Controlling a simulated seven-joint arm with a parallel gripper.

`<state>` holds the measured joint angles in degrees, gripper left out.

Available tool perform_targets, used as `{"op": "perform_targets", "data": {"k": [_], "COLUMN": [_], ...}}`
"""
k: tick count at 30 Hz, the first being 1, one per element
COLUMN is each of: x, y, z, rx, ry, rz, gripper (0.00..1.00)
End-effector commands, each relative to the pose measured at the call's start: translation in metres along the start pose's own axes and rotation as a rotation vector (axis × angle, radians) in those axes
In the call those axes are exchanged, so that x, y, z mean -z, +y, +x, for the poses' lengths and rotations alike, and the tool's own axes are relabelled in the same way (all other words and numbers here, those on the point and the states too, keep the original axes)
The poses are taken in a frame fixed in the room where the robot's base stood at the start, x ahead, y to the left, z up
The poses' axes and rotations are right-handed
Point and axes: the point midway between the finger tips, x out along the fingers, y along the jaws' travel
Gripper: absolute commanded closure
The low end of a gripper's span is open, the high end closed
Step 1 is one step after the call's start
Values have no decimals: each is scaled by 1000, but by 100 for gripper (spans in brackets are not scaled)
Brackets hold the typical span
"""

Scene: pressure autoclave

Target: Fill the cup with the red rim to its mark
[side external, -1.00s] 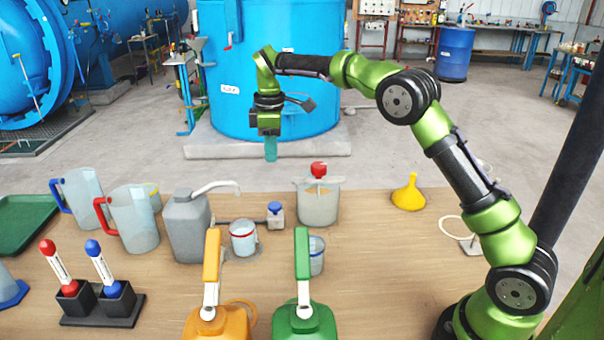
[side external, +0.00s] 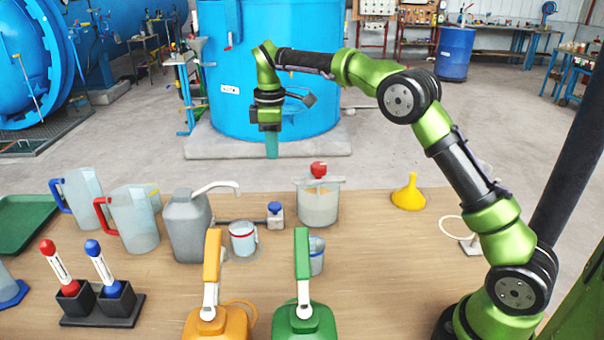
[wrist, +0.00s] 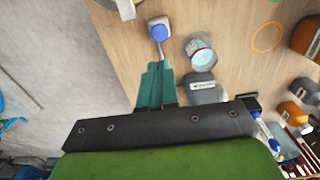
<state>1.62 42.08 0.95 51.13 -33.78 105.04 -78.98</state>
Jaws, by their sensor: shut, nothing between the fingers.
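The cup with the red rim (side external: 243,238) stands upright on the table, just right of the grey jerrycan (side external: 187,228). It also shows in the wrist view (wrist: 201,54), where its inside looks pale blue; I cannot tell its fill level. The jerrycan's pale spout (side external: 216,187) points right, above and behind the cup. A small block with a blue knob (side external: 275,211) stands behind and right of the cup; it shows in the wrist view too (wrist: 159,31). My gripper (side external: 271,150) is shut and empty, pointing down, high beyond the table's back edge. Its teal fingers (wrist: 155,85) are together.
A clear vessel with a red knob (side external: 318,204) and a yellow funnel (side external: 408,194) stand to the right. A blue-rimmed cup (side external: 317,257) is partly behind the green dispenser's handle (side external: 302,255). An orange dispenser (side external: 216,322) stands in front. Jugs (side external: 134,222) stand left.

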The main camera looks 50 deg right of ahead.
Motion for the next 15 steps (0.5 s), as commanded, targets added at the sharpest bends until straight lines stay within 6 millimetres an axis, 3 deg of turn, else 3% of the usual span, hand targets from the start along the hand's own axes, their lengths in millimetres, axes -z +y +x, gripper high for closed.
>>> {"op": "perform_targets", "data": {"k": [5,15], "x": [-1,-1], "y": [0,-1], "z": [21,93], "rx": [3,4], "ry": [-3,-3], "rz": [-1,0], "gripper": [100,100]}}
